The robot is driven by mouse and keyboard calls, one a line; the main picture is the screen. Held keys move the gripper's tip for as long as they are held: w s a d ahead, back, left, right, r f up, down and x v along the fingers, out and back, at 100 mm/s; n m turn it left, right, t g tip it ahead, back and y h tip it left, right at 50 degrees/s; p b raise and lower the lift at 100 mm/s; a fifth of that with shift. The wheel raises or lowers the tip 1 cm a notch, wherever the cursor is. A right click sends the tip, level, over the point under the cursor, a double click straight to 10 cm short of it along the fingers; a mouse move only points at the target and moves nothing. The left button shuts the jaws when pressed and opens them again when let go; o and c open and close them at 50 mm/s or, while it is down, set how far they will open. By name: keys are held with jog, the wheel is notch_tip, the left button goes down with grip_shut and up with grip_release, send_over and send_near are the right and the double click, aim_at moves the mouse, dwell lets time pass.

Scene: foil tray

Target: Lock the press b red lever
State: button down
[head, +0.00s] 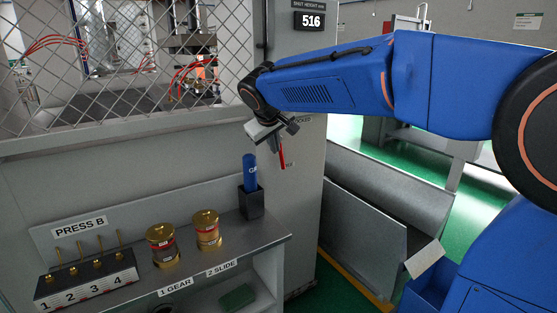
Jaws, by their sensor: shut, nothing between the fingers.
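The red lever (282,158) is a short red bar on the side face of the press B cabinet, hanging nearly upright. A label above it is partly hidden by my gripper, with only its end letters showing. My gripper (278,148) is shut and empty, pointing down right beside the lever's upper part. I cannot tell whether its fingers touch the lever. The lever's pivot is hidden behind the gripper.
A shelf marked PRESS B (80,226) holds a numbered block (88,283), two brass cylinders (163,247) and a dark holder (251,203) with a blue item. A wire mesh guard (120,60) stands behind. A grey metal chute (360,215) is at right.

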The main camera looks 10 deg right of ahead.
aim_at(282, 163)
jog(key=x, duration=1)
jog(key=shift+w+d, duration=0.15)
jog(key=shift+d, duration=0.25)
dwell(0.6)
jog(key=shift+d+f, duration=0.1)
jog(key=shift+d, duration=0.1)
jog(key=shift+w+d, duration=0.15)
jog(key=shift+d, duration=0.05)
jog(key=shift+w+d+r+n+t+h, duration=0.35)
jog(key=shift+d+r+n+t+h, duration=0.3)
jog(key=shift+d+t+h, duration=0.5)
jog(key=shift+w+d+r+n+t+h, duration=0.3)
jog(key=shift+d+r+n+t+h, duration=0.35)
jog(key=shift+h, duration=0.85)
jog(key=shift+w+d+r+n+t+h, duration=0.4)
jog(key=shift+d+r+t+h, duration=0.4)
jog(key=shift+d+h, duration=0.5)
jog(key=shift+r, duration=0.1)
jog(key=shift+a, duration=0.1)
